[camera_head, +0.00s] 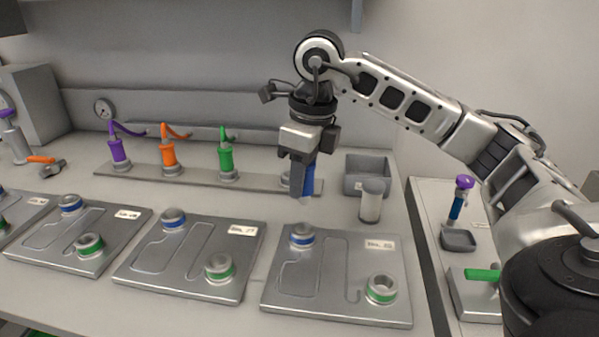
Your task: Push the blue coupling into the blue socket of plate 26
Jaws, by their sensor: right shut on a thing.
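My right gripper (303,168) hangs with its fingers pointing down and is shut on the blue coupling (308,182). The coupling is upright, mostly hidden by the dark fingers, and its pale lower end shows below them. Below it in the picture is the rightmost grey plate (335,288), with a blue-ringed socket (302,235) at its back left corner and a green-ringed socket (381,288) at its front right. A gap shows between coupling and blue socket. The plate labels are too small to read surely. My left gripper is out of view.
Purple (118,150), orange (168,152) and green (226,158) couplings stand on a rail (196,183) behind. Other similar plates (190,262) lie to the left. A grey bin (353,180) and a clear-sided cup (372,203) stand right of the gripper. A side table (430,200) is further right.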

